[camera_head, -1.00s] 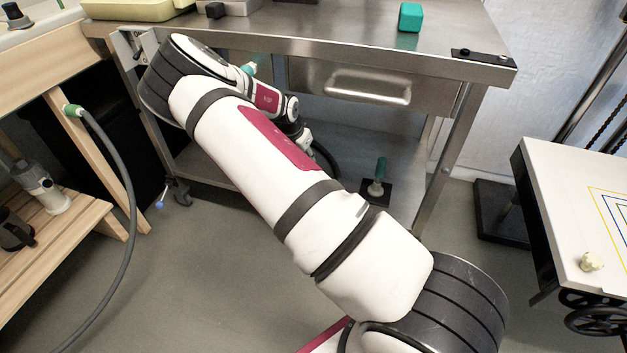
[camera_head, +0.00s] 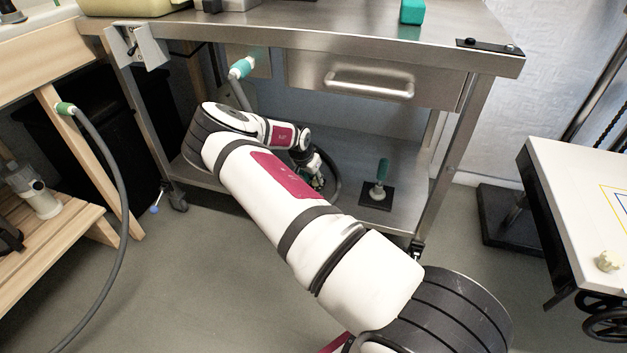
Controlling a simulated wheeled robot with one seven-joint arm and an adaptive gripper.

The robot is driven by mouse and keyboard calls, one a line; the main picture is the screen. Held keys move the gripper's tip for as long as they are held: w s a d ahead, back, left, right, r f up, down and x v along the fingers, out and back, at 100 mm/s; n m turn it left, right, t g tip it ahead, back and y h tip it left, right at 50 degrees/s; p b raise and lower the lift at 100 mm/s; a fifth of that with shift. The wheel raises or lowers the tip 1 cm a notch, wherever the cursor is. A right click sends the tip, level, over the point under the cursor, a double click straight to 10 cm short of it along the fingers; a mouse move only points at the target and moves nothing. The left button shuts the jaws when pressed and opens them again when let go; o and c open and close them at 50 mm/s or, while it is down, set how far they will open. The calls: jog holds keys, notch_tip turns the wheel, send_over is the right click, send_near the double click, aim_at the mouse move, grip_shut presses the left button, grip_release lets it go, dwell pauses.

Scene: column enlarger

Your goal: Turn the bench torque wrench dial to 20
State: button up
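I cannot make out a numbered dial, and I cannot tell which thing is the bench torque wrench. A teal-handled lever (camera_head: 242,68) on a grey rod shows below the steel table's top, left of the drawer. A green upright handle (camera_head: 382,171) stands on a black square base on the table's lower shelf (camera_head: 403,205). My gripper (camera_head: 318,181) is small and partly hidden at the end of my arm, low under the table above the shelf. It is left of the green handle and apart from it. Whether its fingers are open does not show.
The steel drawer (camera_head: 370,88) is above my gripper, and a dark hose loop (camera_head: 334,178) is close beside it. A metal bracket (camera_head: 138,47) is at the table's left end. A teal block (camera_head: 412,11) is on top. A white-topped stand (camera_head: 575,200) is at the right.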

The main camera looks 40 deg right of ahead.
jog(key=shift+f, duration=0.1)
grip_shut()
jog(key=shift+w, duration=0.1)
dwell(0.3)
jog(key=m, duration=0.1)
jog(key=m+g, duration=0.1)
jog(key=m+b, duration=0.1)
jog(key=shift+w+m+h, duration=0.25)
jog(key=shift+m+h, duration=0.05)
jog(key=shift+m, duration=0.1)
jog(key=m, duration=0.1)
jog(key=m+g+b, duration=0.1)
jog(key=m, duration=0.1)
jog(key=m+g+b, duration=0.1)
jog(key=shift+w+m, duration=0.25)
jog(key=shift+m, duration=0.05)
jog(key=m, duration=0.1)
jog(key=m+g+y+b, duration=0.1)
jog(key=m, duration=0.1)
jog(key=shift+w+d+m, duration=0.15)
jog(key=shift+w+m, duration=0.05)
jog(key=shift+m, duration=0.1)
jog(key=shift+w+d+m+g+y, duration=0.1)
jog(key=shift+m+g+y, duration=0.2)
jog(key=shift+m, duration=0.6)
jog(key=shift+w+m+g+y, duration=0.15)
jog(key=shift+m+g, duration=0.25)
jog(key=shift+m, duration=0.5)
jog(key=shift+s, duration=0.1)
